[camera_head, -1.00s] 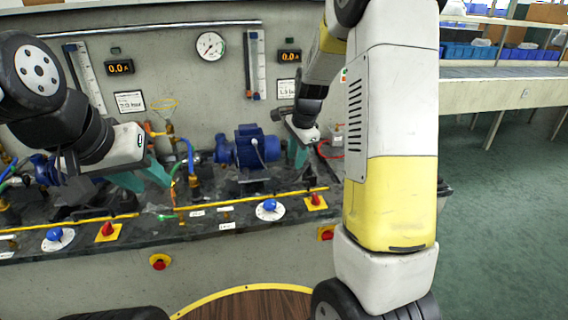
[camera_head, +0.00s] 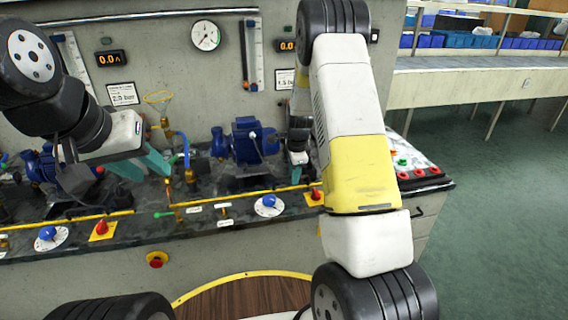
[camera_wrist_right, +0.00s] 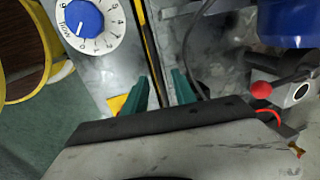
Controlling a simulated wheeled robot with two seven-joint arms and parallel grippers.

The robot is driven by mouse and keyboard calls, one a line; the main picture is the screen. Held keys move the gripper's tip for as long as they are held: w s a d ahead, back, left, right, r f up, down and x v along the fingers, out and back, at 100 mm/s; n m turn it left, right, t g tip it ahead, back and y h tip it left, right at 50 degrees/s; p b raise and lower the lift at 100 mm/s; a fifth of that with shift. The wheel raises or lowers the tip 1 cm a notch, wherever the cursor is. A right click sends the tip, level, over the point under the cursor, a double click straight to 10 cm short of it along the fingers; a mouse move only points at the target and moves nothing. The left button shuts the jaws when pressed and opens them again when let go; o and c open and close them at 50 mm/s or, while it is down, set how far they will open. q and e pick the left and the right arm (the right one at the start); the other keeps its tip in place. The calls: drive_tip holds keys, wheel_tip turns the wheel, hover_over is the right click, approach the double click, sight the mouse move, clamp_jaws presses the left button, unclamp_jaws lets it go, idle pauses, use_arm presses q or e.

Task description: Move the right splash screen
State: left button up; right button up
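A long yellow strip with a dark edge runs along the bench front (camera_head: 262,191); it may be the lower edge of the right splash screen, but I cannot make out a clear pane. In the right wrist view this strip (camera_wrist_right: 150,50) runs between the teal fingertips of my right gripper (camera_wrist_right: 163,90), which stand apart. I cannot tell whether they touch it. My left gripper (camera_head: 143,166) is open and empty over the left part of the bench.
A blue pump (camera_head: 243,140) stands behind the strip. A blue dial (camera_head: 269,205) and a red knob (camera_head: 316,193) are at the bench front. A button panel (camera_head: 412,166) is at the right end. In the wrist view a red-knobbed valve (camera_wrist_right: 262,88) is close by on the right.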

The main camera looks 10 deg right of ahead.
drive_tip(key=shift+c, duration=0.4)
clamp_jaws()
idle(1.1)
